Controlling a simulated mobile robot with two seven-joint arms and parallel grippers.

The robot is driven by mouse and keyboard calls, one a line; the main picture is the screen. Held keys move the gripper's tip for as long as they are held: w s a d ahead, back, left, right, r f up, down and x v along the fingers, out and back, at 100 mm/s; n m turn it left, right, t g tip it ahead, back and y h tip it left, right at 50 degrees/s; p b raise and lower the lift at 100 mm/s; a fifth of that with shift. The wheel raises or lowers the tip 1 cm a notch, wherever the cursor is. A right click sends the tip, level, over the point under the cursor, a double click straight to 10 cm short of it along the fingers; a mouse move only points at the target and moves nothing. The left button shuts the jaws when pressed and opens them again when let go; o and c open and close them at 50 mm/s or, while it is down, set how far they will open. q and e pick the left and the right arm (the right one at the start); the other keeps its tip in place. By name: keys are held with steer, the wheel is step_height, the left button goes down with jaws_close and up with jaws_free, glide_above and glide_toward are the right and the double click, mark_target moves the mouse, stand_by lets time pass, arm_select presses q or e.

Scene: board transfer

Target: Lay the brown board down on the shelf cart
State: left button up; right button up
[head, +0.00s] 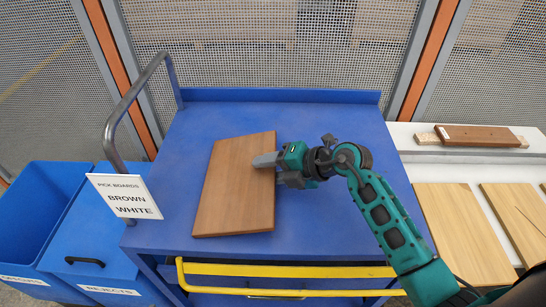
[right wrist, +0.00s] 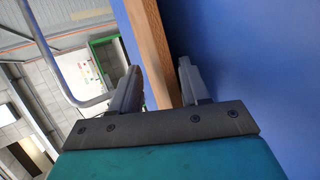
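The brown board (head: 235,190) lies over the middle-left of the blue shelf cart's top (head: 340,205), looking nearly flat. Whether its whole underside touches the cart is hidden. My right gripper (head: 272,172) is at the board's right edge. One finger is above the board and the other is lower, partly hidden. In the right wrist view the board's edge (right wrist: 152,50) runs between the fingers (right wrist: 158,85), with a blue gap beside the right finger, so the gripper looks open around it. My left gripper is not in view.
A grey handle rail (head: 112,125) and a sign reading "PICK BOARDS BROWN WHITE" (head: 125,196) stand at the cart's left. Blue bins (head: 40,205) are beyond. A yellow bar (head: 280,269) crosses the front. At right, a white table (head: 440,178) holds several boards. The cart's right half is clear except for my arm.

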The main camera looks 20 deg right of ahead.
steer(key=shift+r+g+h+p, duration=0.35)
steer(key=shift+g+h+p, duration=0.2)
steer(key=shift+p, duration=1.5)
steer(key=shift+d+g+h, duration=0.1)
steer(key=shift+g+h, duration=0.55)
steer(key=shift+g, duration=0.1)
steer(key=shift+s+d+g+h, duration=0.1)
steer(key=shift+s+g+h, duration=0.15)
steer(key=shift+g+h, duration=0.45)
steer(key=shift+s+d+r, duration=0.3)
steer(key=shift+s+d, duration=0.25)
steer(key=shift+s+d+r, duration=0.3)
steer(key=shift+s+d, duration=0.2)
steer(key=shift+s, duration=0.05)
steer(key=shift+o, duration=0.3)
steer(key=o, duration=0.5)
